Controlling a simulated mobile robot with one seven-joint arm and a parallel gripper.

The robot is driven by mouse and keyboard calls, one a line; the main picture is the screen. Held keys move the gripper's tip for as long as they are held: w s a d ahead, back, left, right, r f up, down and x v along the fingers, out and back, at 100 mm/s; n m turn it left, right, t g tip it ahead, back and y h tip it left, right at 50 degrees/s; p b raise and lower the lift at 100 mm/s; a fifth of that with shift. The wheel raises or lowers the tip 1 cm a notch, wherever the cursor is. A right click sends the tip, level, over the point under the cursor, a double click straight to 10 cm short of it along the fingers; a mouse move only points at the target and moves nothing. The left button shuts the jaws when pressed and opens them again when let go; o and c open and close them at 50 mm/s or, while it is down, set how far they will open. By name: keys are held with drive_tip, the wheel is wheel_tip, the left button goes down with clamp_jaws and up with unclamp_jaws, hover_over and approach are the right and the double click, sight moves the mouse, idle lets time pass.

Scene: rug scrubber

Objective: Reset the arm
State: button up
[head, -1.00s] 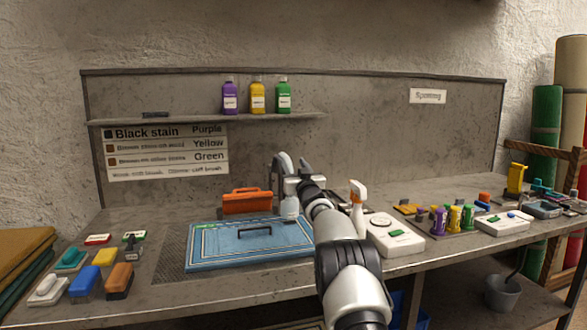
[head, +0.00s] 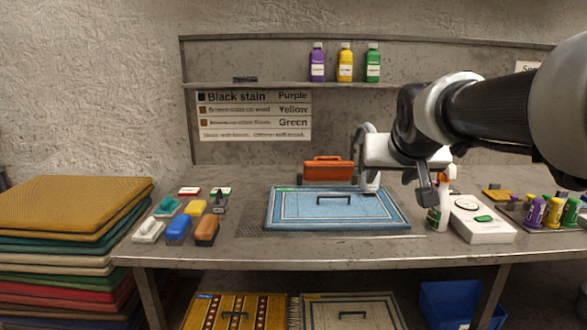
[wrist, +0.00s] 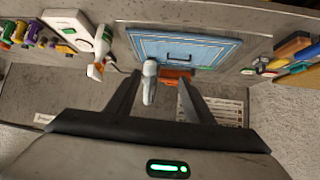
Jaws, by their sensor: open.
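My gripper (head: 428,192) hangs above the bench, right of the blue rug. In the wrist view its two dark fingers (wrist: 155,84) are apart, with nothing gripped. A grey-white spout-shaped thing (wrist: 148,82) shows between them in that view; its distance from the fingers is unclear. My arm reaches in from the right in the head view. The blue rug (head: 290,213) with a dark handle lies flat on the bench, and it also shows in the wrist view (wrist: 208,50).
The bench (head: 330,246) holds an orange case (head: 327,170), a spray bottle (head: 438,208), a white device (head: 484,230), and several brushes at left. Several colored bottles stand at right. Three bottles sit on the shelf (head: 270,86). Stacked rugs (head: 75,203) stand at left.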

drive_tip(key=s+a+f+g, duration=0.15)
drive_tip(key=s+f, duration=0.25)
drive_tip(key=s, duration=0.4)
drive_tip(key=s+a+f+n+g+y, duration=0.1)
drive_tip(key=s+a+f, duration=0.1)
drive_tip(key=s+f, duration=0.5)
drive_tip(key=s+a+f+g, duration=0.1)
drive_tip(key=s+f+g, duration=0.1)
drive_tip(key=s, duration=0.8)
wheel_tip(320, 180, up, 23)
drive_tip(key=p, duration=2.3)
drive_tip(key=shift+a+r+p, duration=0.15)
drive_tip(key=shift+a+p, duration=0.05)
drive_tip(key=shift+p, duration=0.1)
drive_tip(key=shift+s, duration=0.1)
drive_tip(key=shift+d, duration=0.1)
